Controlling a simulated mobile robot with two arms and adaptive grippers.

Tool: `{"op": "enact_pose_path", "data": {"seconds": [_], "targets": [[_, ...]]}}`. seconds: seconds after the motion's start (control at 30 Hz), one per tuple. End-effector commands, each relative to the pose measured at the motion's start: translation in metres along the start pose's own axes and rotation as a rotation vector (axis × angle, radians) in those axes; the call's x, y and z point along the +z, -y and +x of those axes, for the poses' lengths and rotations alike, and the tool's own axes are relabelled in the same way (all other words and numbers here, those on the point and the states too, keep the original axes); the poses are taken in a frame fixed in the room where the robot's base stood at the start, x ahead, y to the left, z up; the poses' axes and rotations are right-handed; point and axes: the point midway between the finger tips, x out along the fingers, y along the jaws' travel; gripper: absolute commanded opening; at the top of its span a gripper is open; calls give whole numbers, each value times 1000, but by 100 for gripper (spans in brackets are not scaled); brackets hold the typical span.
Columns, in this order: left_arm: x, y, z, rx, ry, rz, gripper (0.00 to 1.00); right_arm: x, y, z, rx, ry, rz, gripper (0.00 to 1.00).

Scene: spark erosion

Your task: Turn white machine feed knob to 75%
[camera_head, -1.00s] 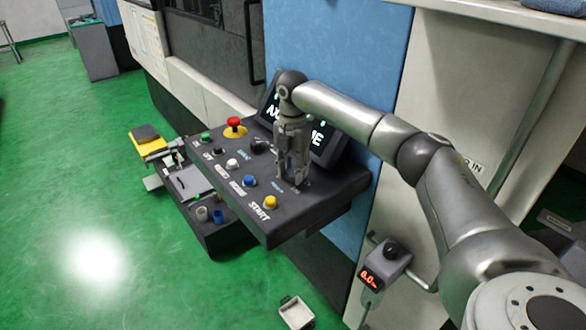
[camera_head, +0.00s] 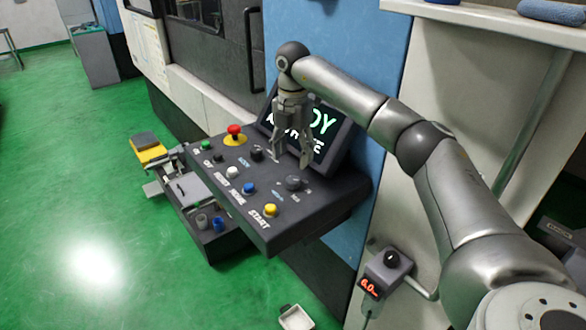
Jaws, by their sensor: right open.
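The control panel (camera_head: 318,210) of the white machine stands in the middle of the head camera view. It bears two dark rotary knobs: a front one (camera_head: 293,183) at the right and a rear one (camera_head: 257,153) near the screen. Their small labels are too small to read, so I cannot tell the feed setting. My right gripper (camera_head: 290,162) points down, open and empty, above and behind the front knob, apart from it. Its fingers hide part of the screen (camera_head: 330,150). My left gripper is not in view.
A red emergency button (camera_head: 234,130) and green, white, blue and yellow buttons sit on the panel. A small box (camera_head: 385,272) with a dark knob and red digits is at the lower right. A tool tray (camera_head: 205,240) lies left, with green floor beyond.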

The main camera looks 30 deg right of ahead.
Motion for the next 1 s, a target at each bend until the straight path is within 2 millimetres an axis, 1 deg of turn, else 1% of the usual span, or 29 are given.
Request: {"op": "enact_pose_path", "data": {"seconds": [0.03,0.1,0.2,0.3,0.47,1.0], "targets": [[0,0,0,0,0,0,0,0,-1,-11,2,1,0,57],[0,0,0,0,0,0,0,0,0,-22,2,1,0,57],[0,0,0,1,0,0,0,0,0,-34,1,1,1,57],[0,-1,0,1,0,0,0,0,0,-41,-1,1,0,57],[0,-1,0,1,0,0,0,0,0,-44,-2,0,0,57],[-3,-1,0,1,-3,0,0,0,0,-43,-1,0,0,57]]}}
